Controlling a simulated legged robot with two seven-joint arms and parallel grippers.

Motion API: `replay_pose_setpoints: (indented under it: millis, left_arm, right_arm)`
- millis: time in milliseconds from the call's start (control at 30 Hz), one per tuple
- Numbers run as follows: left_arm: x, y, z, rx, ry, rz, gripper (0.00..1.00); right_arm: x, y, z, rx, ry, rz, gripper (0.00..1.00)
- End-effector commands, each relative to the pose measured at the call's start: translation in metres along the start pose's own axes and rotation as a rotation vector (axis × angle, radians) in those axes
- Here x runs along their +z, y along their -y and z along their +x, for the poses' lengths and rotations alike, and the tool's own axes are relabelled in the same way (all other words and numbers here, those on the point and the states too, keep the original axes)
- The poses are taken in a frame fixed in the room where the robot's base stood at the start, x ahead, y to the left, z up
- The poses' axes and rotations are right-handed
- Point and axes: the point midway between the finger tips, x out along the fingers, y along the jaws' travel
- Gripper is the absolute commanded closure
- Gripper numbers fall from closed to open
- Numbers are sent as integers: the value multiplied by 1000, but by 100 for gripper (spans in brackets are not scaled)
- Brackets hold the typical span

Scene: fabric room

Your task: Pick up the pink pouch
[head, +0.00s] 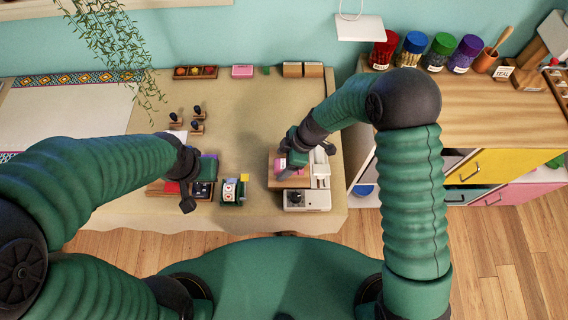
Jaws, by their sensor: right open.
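A pink item (284,173), which looks like the pouch, lies on a small wooden board beside a white sewing machine (320,172), near the table's front right. My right gripper (292,160) is directly over it, coming in from the upper right, and hides part of it. That gripper is open; from above I cannot tell whether its fingers touch the pink item. A second, flat pink item (242,71) lies at the table's back edge. My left gripper (187,196) is over a dark tray at the front left of the table; its jaws are not clear.
Next to the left gripper are a red item (171,187) and a small green box (232,192). Several dark stamps (197,112) stand further back. A cabinet (470,110) with jars is at the right. The table's middle (240,120) is clear.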

Motion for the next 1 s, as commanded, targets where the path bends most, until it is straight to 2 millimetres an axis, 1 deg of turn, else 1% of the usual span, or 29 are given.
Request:
replay_pose_setpoints:
  millis: [133,633,867,1000]
  left_arm:
    - [0,0,0,0,0,0,100]
    - [0,0,0,0,0,0,100]
    - [0,0,0,0,0,0,100]
    - [0,0,1,0,0,0,100]
  right_arm:
    - [0,1,1,-1,0,1,25]
    - [0,1,0,-1,0,1,92]
    - [0,0,-1,0,0,0,92]
    - [-4,0,-8,2,-1,0,92]
